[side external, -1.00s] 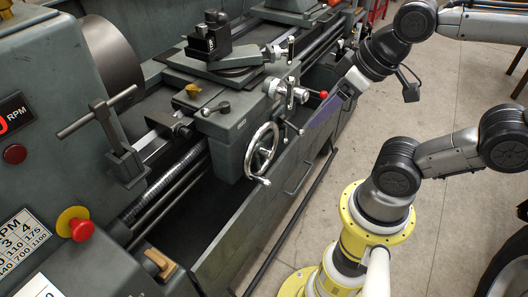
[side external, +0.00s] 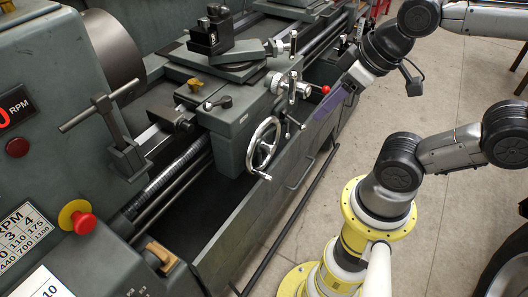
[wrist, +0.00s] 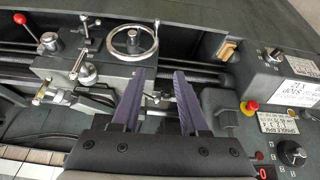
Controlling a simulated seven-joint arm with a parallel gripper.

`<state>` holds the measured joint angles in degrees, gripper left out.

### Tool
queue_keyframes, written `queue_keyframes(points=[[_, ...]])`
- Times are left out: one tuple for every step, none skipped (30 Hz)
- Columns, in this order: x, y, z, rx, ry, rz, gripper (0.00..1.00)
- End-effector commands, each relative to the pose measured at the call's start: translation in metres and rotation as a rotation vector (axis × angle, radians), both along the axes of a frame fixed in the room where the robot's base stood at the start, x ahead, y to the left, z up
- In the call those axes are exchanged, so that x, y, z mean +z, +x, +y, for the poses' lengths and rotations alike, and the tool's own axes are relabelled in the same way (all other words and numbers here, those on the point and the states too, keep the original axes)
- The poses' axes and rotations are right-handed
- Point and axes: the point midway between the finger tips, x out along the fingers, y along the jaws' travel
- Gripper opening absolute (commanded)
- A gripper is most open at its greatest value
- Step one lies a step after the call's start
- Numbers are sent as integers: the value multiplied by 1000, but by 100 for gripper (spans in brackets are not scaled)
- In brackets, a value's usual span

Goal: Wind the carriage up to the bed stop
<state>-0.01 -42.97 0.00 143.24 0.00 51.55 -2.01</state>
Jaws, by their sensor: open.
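The grey carriage (side external: 232,122) sits on the lathe bed, and in the wrist view (wrist: 100,68) it lies on the left. Its silver handwheel (side external: 263,145) is on the apron front, with a crank handle low on the rim; it also shows at the top of the wrist view (wrist: 132,38). A clamp-like block with a T-bar (side external: 125,163), apparently the bed stop, stands left of the carriage with a short gap between. My gripper (side external: 319,113) has purple fingers, open and empty, right of the handwheel and apart from it. In the wrist view (wrist: 160,74) bare space shows between the fingers.
A red-knobbed lever (side external: 325,89) projects close to my fingers. The headstock carries a red stop button (side external: 76,216) at the left. The tool post (side external: 210,35) stands on top of the carriage. Open floor (side external: 440,100) lies right of the lathe.

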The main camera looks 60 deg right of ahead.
Motion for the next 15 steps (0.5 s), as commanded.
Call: queue_keyframes(points=[[0,0,0,37,-20,-2,33],[1,1,0,71,-38,-5,27],[5,4,0,125,-67,-16,20],[9,7,0,174,-95,-28,15],[13,11,0,227,-126,-36,9],[17,18,0,303,-167,-39,2],[19,25,1,366,-200,-33,0],[21,33,1,430,-233,-25,0],[22,45,2,518,-272,-9,0],[21,54,3,584,-302,4,0],[20,64,4,651,-328,22,0],[16,78,5,744,-361,46,0],[12,89,6,814,-383,65,0],[7,100,7,882,-402,84,0],[-1,114,9,964,-421,111,0]])
